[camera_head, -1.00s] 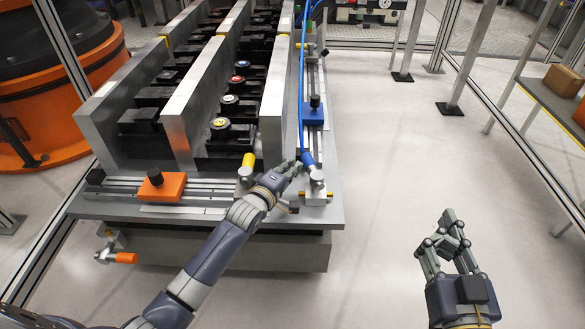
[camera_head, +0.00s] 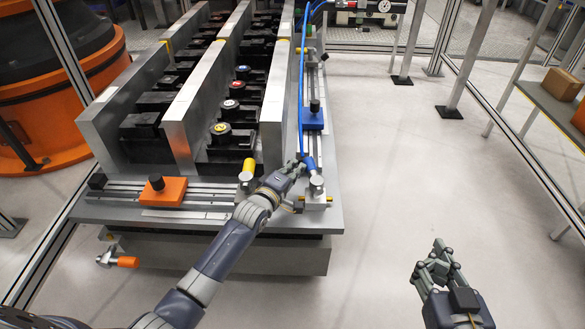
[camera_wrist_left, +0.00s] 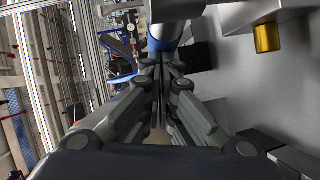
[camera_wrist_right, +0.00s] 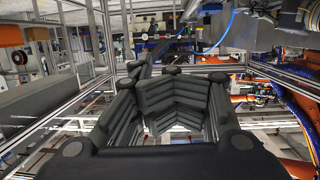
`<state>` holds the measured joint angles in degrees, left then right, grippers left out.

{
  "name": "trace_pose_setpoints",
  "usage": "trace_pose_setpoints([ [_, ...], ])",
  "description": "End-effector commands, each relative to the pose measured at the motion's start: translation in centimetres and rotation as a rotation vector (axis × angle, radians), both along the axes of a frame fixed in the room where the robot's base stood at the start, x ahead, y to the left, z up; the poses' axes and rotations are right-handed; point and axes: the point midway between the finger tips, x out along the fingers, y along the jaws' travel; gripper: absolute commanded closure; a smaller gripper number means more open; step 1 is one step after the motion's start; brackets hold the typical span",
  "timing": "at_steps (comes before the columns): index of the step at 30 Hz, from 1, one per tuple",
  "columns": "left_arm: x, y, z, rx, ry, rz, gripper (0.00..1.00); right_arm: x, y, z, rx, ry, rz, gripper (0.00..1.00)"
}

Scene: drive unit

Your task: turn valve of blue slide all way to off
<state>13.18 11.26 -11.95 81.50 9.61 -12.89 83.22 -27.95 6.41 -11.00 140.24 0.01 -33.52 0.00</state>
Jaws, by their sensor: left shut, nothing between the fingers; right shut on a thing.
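The blue slide (camera_head: 312,118) sits on the right-hand rail in the head view, with a black knob on top. The blue valve handle (camera_head: 309,163) is in front of it, beside a silver valve body (camera_head: 316,184). My left gripper (camera_head: 297,167) is shut and empty, close to the left side of the blue handle. In the left wrist view the blue handle (camera_wrist_left: 165,44) shows just past my fingertips; I cannot tell whether they touch. My right gripper (camera_head: 440,254) has its fingers drawn together over open floor, and I see no object in it.
A yellow valve handle (camera_head: 249,165) stands close to the left of my left gripper. An orange slide (camera_head: 163,190) sits on the front rail, with an orange-handled valve (camera_head: 127,262) below. A blue hose (camera_head: 301,90) runs along the right rail.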

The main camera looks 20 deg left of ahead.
Motion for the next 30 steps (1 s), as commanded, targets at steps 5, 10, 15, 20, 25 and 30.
trace_pose_setpoints([
  [5,0.7,-0.3,0.2,-0.003,0.000,0.001,1.00,-1.5,-0.9,-3.1,-0.043,0.177,-0.012,1.00],
  [10,1.2,-0.5,0.1,-0.001,0.000,0.001,1.00,-2.8,-1.5,-5.2,-0.069,0.287,-0.019,1.00],
  [15,1.3,-0.6,0.0,0.000,0.000,0.001,1.00,-3.1,-1.6,-5.8,-0.075,0.317,-0.021,1.00],
  [20,1.3,-0.6,0.0,0.000,0.000,0.001,1.00,-3.1,-1.6,-5.8,-0.075,0.316,-0.021,1.00],
  [25,1.3,-0.6,0.0,0.000,0.000,0.001,1.00,-3.1,-1.6,-5.8,-0.076,0.318,-0.021,1.00],
  [30,1.2,-0.6,0.2,0.000,0.001,0.000,1.00,-4.0,-2.0,-6.7,-0.091,0.380,-0.025,1.00],
])
